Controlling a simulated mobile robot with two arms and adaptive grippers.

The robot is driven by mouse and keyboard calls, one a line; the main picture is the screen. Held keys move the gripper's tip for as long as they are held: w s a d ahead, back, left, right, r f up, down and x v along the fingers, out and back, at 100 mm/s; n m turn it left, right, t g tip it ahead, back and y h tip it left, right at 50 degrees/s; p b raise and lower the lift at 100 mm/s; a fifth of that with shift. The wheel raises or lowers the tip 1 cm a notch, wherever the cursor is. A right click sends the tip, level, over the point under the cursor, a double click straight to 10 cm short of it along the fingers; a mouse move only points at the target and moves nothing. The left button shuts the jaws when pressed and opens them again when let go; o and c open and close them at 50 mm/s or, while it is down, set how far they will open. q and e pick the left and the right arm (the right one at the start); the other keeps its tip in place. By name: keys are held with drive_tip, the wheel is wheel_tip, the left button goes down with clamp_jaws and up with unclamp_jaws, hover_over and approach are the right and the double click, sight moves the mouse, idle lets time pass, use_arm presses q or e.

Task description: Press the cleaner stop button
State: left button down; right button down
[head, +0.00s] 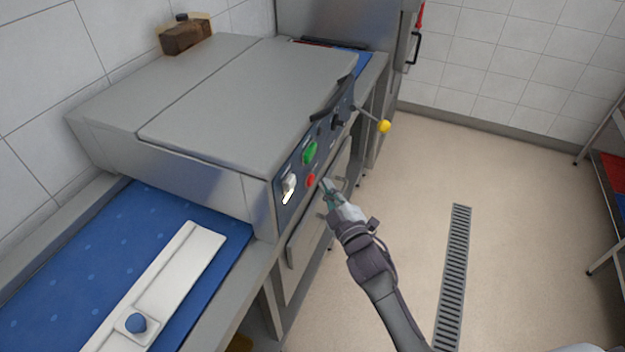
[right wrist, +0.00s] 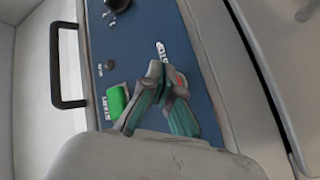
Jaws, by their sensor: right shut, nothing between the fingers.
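The cleaner is a grey machine (head: 250,95) with a dark blue control panel on its front. Its red stop button (head: 311,180) sits below the green start button (head: 310,152) in the head view. My right gripper (head: 327,186) is shut and empty, its tips just right of the red button. In the right wrist view the shut fingertips (right wrist: 163,72) lie over the panel, and a little of the red button (right wrist: 181,82) shows beside them, mostly hidden. I cannot tell whether they touch. The green start button (right wrist: 117,101) is left of the fingers. My left gripper is out of view.
A light-coloured switch (head: 288,187) is left of the buttons. A lever with a yellow knob (head: 384,126) sticks out at the panel's far end. A blue belt (head: 75,262) with a white board (head: 165,285) lies at the left. The floor to the right is open around a drain grate (head: 454,270).

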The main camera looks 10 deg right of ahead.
drive_tip(key=s+d, duration=0.1)
drive_tip(key=d, duration=0.1)
drive_tip(key=s+d+p, duration=0.1)
drive_tip(key=d, duration=0.1)
drive_tip(key=shift+s, duration=0.35)
idle(0.4)
drive_tip(key=s+d+f+m+g+h, duration=0.1)
drive_tip(key=s+f+m+g, duration=0.3)
drive_tip(key=f, duration=0.7)
drive_tip(key=s+d+f+n+g, duration=0.1)
drive_tip(key=s+f+g, duration=0.1)
drive_tip(key=s+f, duration=0.7)
drive_tip(key=s+f+m+g+h, duration=0.1)
drive_tip(key=s+f+m+g, duration=0.15)
drive_tip(key=f, duration=1.05)
drive_tip(key=s+d+f+m+g, duration=0.1)
drive_tip(key=s+f+g, duration=0.2)
drive_tip(key=s, duration=0.8)
drive_tip(key=s+d+f+m+g, duration=0.1)
drive_tip(key=s+f+g, duration=0.2)
drive_tip(key=s+f, duration=0.4)
drive_tip(key=s+d+f+m+g+h, duration=0.1)
drive_tip(key=s+f, duration=0.5)
drive_tip(key=s, duration=1)
drive_tip(key=shift+m+g, duration=0.45)
drive_tip(key=shift+g, duration=0.6)
drive_tip(key=shift+w, duration=0.1)
